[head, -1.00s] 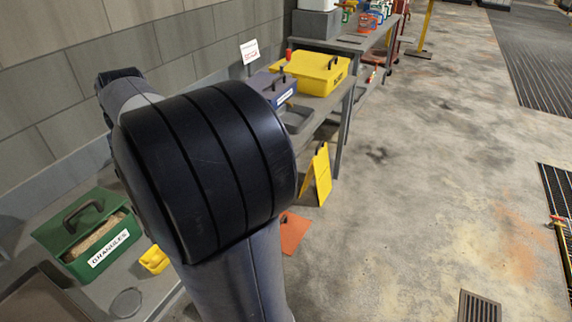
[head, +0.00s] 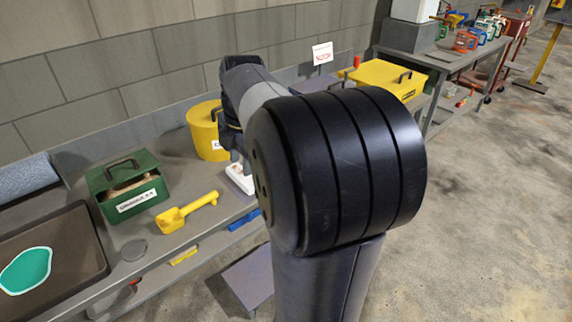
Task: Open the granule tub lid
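The green granule tub (head: 132,201) stands on the grey bench at the left in the head view, with a white label on its front. Its green lid (head: 112,171) has a dark handle (head: 122,164). A beige strip of contents shows between the lid and the front wall, so the lid does not cover the whole top; whether it is tilted or slid back I cannot tell. My large black arm joint fills the middle of the view. My gripper cannot be made out; my arm hides that area, to the right of the tub.
A yellow scoop (head: 187,212) lies right of the tub. A yellow round tub (head: 207,134) stands behind, partly covered by my arm. A dark tray (head: 84,238) with a teal patch is front left. A yellow box (head: 385,80) is farther right. Open floor (head: 495,180) lies at right.

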